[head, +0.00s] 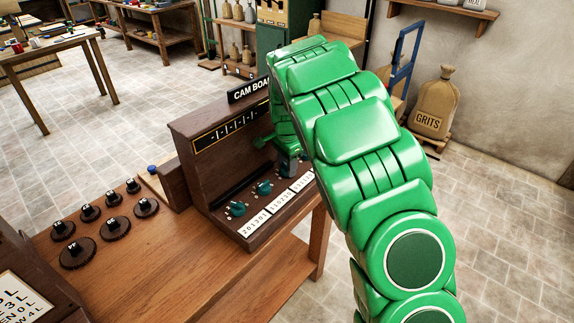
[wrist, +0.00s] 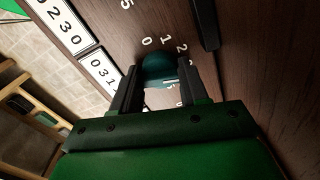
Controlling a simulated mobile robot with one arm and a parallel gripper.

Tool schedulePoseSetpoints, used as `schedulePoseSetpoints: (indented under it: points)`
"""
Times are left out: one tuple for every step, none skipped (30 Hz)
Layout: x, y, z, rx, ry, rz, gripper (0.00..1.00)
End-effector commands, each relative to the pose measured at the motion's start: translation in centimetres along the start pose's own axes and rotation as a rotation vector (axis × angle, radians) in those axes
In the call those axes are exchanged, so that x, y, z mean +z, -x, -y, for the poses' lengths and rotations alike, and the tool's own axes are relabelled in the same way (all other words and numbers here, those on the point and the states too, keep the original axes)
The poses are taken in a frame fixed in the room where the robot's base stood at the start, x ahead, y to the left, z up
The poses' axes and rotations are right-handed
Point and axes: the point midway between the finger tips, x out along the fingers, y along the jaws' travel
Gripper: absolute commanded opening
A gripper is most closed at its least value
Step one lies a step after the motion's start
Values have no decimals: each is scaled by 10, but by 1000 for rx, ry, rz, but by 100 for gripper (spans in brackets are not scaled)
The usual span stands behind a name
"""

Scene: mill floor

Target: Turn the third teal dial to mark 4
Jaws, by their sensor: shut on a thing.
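The cam board (head: 215,160) is a dark wooden console on the bench. Two teal dials, the first (head: 237,208) and the second (head: 264,187), show clear on its sloping face. My gripper (head: 289,160) is at the third place along the row, partly hidden by my green arm. In the wrist view, my gripper (wrist: 160,78) is shut on the third teal dial (wrist: 159,66), one finger on each side. White marks 0, 1 and 2 show around its far edge. The other marks are mostly hidden, and I cannot tell where its pointer stands.
White number cards (head: 256,222) line the board's front edge. Several dark numbered discs (head: 116,228) lie on the bench (head: 150,270) to the left.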

Motion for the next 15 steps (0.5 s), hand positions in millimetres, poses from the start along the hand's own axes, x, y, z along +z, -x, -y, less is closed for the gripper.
schedulePoseSetpoints:
  points:
    - [0,0,0,0,0,0,13]
    - [0,0,0,0,0,0,13]
    - [0,0,0,0,0,0,13]
    - [0,0,0,0,0,0,13]
    - [0,0,0,0,0,0,13]
    - [0,0,0,0,1,0,13]
    - [0,0,0,0,1,0,45]
    - [0,0,0,0,1,0,50]
    - [0,0,0,0,1,0,56]
    - [0,0,0,0,1,0,61]
    - [0,0,0,0,1,0,65]
    - [0,0,0,0,1,0,70]
    - [0,0,0,0,1,0,70]
    - [0,0,0,0,1,0,70]
    - [0,0,0,0,1,0,70]
